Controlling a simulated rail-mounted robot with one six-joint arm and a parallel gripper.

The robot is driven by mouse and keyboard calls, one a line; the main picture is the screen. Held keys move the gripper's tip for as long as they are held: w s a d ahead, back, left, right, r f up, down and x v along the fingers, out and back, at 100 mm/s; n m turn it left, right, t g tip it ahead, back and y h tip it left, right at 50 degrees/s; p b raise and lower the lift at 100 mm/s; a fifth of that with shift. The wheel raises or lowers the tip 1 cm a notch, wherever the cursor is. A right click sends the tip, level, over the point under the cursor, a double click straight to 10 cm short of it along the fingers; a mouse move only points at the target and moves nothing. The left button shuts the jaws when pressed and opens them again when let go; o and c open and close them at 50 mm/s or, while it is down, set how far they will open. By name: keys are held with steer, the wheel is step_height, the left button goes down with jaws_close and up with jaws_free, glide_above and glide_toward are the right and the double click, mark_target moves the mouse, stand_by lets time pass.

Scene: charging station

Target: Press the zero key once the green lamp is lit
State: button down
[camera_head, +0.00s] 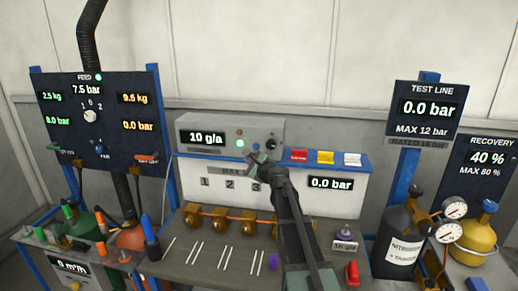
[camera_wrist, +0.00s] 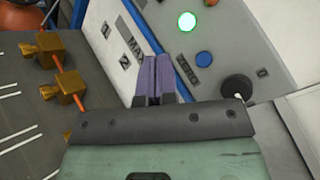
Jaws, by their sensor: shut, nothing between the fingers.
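The grey meter box (camera_head: 205,126) has a display (camera_head: 201,137) reading "10 g/a". Its round green lamp (camera_head: 240,143) glows, and the lit lamp also shows in the wrist view (camera_wrist: 187,21). In the wrist view a round blue key (camera_wrist: 204,59) sits beside the label "ZERO" (camera_wrist: 182,63). My gripper (camera_head: 248,156) is in front of the box's lower part, close to the key. In the wrist view its shut, empty fingers (camera_wrist: 158,62) appear left of the key, with a visible gap in the picture. Contact with the box cannot be told.
A black knob (camera_wrist: 237,88) is on the meter box. Brass valves (camera_head: 220,220) line the bench below. Gas cylinders (camera_head: 398,240) stand at the right.

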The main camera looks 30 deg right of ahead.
mark_target(256, 150)
steer(key=shift+w+d, duration=0.85)
steer(key=shift+w, duration=0.35)
steer(key=shift+w+d, duration=0.9)
steer(key=shift+w, duration=0.25)
steer(key=shift+w+d, duration=0.85)
steer(key=shift+w, duration=0.35)
steer(key=shift+w, duration=0.1)
steer(key=shift+w+d, duration=0.2)
steer(key=shift+d, duration=0.05)
steer(key=shift+w+d+r, duration=0.4)
steer(key=shift+w+r, duration=0.1)
steer(key=shift+w, duration=0.05)
stand_by(0.6)
steer(key=shift+s+a+f+b, duration=0.15)
steer(key=shift+s+f+b, duration=0.2)
steer(key=shift+s+f, duration=0.15)
steer(key=shift+f, duration=0.1)
